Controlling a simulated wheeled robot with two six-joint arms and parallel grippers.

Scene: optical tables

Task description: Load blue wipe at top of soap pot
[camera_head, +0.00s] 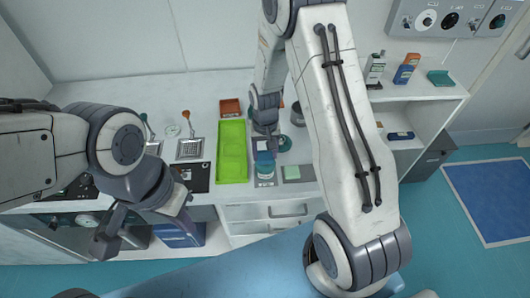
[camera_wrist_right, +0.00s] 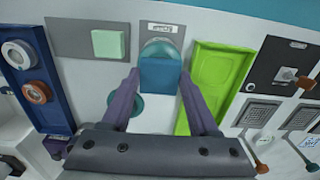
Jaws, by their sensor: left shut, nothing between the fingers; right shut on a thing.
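The blue wipe (camera_wrist_right: 160,75) is a flat blue square between the fingertips of my right gripper (camera_wrist_right: 159,80). The gripper is shut on it; in the head view this gripper (camera_head: 265,137) is partly hidden by its own arm. The soap pot (camera_head: 265,171) is a small clear pot with teal contents, directly in front of this gripper. In the right wrist view the pot's rounded blue top (camera_wrist_right: 160,47) shows just beyond the wipe, which partly covers it. I cannot tell whether wipe and pot touch. My left gripper (camera_head: 186,221) is shut and empty, low at the table's front edge.
A green tray (camera_head: 232,152) lies left of the pot. A pale green block (camera_head: 292,172) sits on a grey mat to the right. A teal round base (camera_head: 284,143) stands behind. A red box (camera_head: 231,107) and a blue tray (camera_wrist_right: 48,90) are near.

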